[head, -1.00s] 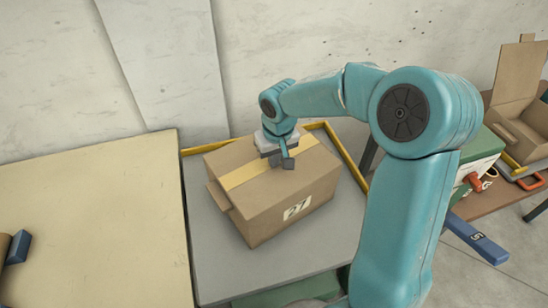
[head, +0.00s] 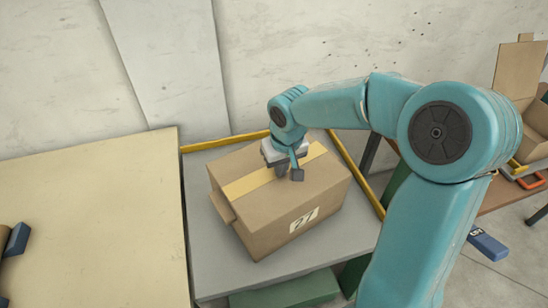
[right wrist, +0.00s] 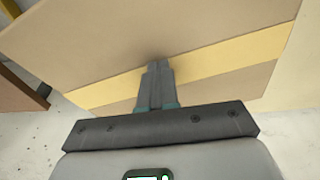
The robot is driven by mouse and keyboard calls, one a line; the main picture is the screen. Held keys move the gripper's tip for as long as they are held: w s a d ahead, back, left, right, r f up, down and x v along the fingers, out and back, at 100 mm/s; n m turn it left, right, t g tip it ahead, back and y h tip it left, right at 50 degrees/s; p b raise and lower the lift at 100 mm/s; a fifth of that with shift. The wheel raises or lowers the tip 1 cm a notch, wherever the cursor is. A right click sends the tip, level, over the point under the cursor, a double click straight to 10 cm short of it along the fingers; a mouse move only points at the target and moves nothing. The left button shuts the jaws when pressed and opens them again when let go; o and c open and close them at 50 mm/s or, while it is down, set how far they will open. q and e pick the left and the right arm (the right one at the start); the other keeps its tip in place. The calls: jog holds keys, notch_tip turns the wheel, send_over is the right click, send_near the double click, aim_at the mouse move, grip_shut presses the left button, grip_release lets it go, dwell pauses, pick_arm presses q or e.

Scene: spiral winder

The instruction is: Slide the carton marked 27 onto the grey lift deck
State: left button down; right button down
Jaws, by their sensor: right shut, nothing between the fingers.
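The brown carton marked 27 (head: 265,215) stands on the grey lift deck (head: 225,268), with yellow tape across its top and the label on its front face. A flap sticks out at its left side. Grey deck surface shows around its left and front sides. My right gripper (head: 290,174) is shut and empty, pointing down at the carton's top by the tape. In the right wrist view its shut fingers (right wrist: 158,70) lie over the tape and the carton top (right wrist: 150,38); I cannot tell whether they touch. My left gripper is out of view.
Yellow rails (head: 358,172) edge the deck's back and right side. A pale table (head: 85,220) adjoins its left. A brown bench (head: 510,192) with an open carton (head: 517,90) stands right. A blue bar (head: 487,244) shows at lower right.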

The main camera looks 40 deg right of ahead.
jog(key=shift+s+a+f, duration=0.15)
jog(key=shift+s+f, duration=0.25)
jog(key=shift+f, duration=0.15)
jog(key=shift+r, duration=0.1)
jog(key=shift+w+r+p, duration=0.15)
jog(key=shift+r+p, duration=0.5)
jog(key=shift+r, duration=0.05)
jog(key=shift+d, duration=0.2)
jog(key=shift+s+a, duration=0.2)
jog(key=shift+s, duration=0.05)
jog(key=s+a+b, duration=0.2)
jog(key=s+a, duration=0.2)
jog(key=s, duration=0.6)
jog(key=shift+s+r, duration=0.15)
jog(key=shift+s, duration=0.1)
jog(key=shift+s+a, duration=0.1)
